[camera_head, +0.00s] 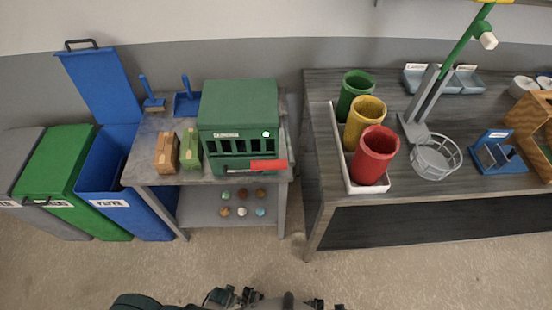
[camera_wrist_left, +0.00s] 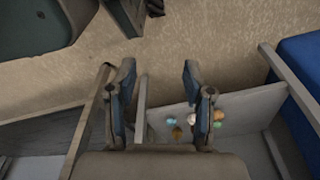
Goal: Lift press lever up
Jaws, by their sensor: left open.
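The green press box (camera_head: 238,115) stands on the small grey table in the head view, with a white label and dark slots on its front. Its lever has a red handle (camera_head: 268,165) that lies roughly level across the lower right of the front. My left gripper (camera_wrist_left: 158,75) is open and empty in the left wrist view, its two fingers apart above the floor and the edge of a shelf. It is away from the lever, which the wrist view does not show. Dark parts of my body show at the bottom edge of the head view; I cannot make out a right gripper.
Two small boxes, brown (camera_head: 166,153) and green (camera_head: 190,148), stand left of the press. Several small balls (camera_head: 242,203) lie on the lower shelf. A blue bin (camera_head: 103,170) stands at left. The dark desk (camera_head: 320,110) at right holds coloured cups (camera_head: 375,155) and a wire basket (camera_head: 435,158).

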